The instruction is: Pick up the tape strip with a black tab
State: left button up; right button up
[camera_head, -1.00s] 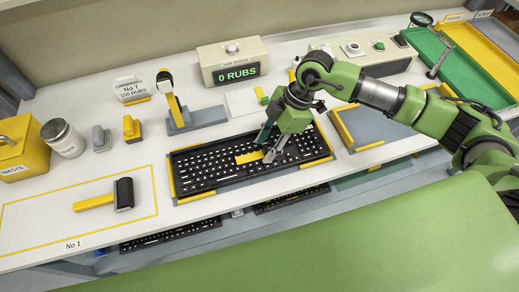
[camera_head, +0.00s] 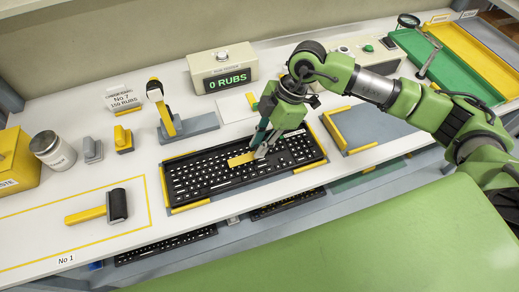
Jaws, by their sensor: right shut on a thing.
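My right gripper (camera_head: 260,150) is over the middle of the black keyboard (camera_head: 205,172) with white-marked keys. It is shut on a small yellow block (camera_head: 242,159), which sticks out to the left of the fingertips, at or just above the keys. Whether the block touches the keys cannot be told. I cannot make out a tape strip with a black tab; it may be hidden or too small to see. A white pad (camera_head: 232,108) lies behind the keyboard, with a small green piece near its right edge, partly behind my gripper. My left gripper is not in view.
A display box (camera_head: 229,72) reads 0 RUBS. A gray-based stand (camera_head: 188,129) and a roller with a yellow handle (camera_head: 95,212) are at left. A waste bin (camera_head: 10,160) stands far left. A yellow-edged gray mat (camera_head: 365,128) and colored trays (camera_head: 440,72) are right.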

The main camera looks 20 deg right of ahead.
jog(key=s+a+r+b, duration=0.3)
jog(key=s+a+r, duration=0.1)
jog(key=s+r, duration=0.6)
jog(key=s, duration=0.3)
jog(key=shift+s+b, duration=0.25)
jog(key=shift+b, duration=0.1)
grip_shut()
notch_tip(320, 180, up, 9)
jog(key=a+p, duration=0.2)
jog(key=p, duration=0.9)
